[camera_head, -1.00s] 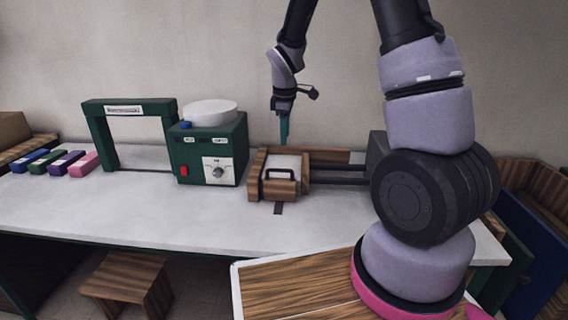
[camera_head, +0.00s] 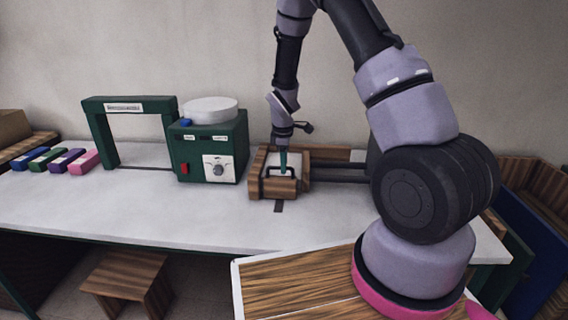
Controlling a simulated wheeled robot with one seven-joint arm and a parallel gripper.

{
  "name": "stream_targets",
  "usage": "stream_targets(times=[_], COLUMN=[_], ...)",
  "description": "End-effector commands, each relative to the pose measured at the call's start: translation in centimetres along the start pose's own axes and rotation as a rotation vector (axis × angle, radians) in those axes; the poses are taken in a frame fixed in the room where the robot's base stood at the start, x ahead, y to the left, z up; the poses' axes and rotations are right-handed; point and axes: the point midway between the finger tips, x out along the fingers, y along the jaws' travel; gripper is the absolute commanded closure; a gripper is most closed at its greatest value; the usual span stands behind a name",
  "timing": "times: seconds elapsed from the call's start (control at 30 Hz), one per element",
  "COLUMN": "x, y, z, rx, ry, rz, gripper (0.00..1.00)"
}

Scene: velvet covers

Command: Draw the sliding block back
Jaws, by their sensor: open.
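The fingers are open. I cannot tell whether they touch the handle or straddle it.
A green machine (camera_head: 207,147) with a white round top stands left of the block. A green arch (camera_head: 101,133) and several coloured bars (camera_head: 84,163) are further left. The front of the white table (camera_head: 150,215) is clear. A wooden stool (camera_head: 127,280) stands below.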

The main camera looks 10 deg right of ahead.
Motion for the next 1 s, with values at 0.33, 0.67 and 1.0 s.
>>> stream_targets(times=[0.33,0.67,1.0], x=[0.06,0.04,0.03], y=[0.01,0.01,0.01], z=[0.01,0.01,0.01], rx=[0.001,0.001,0.001], ry=[0.000,0.000,0.000], rz=[0.000,0.000,0.000], gripper=[0.91,1.00,1.00])
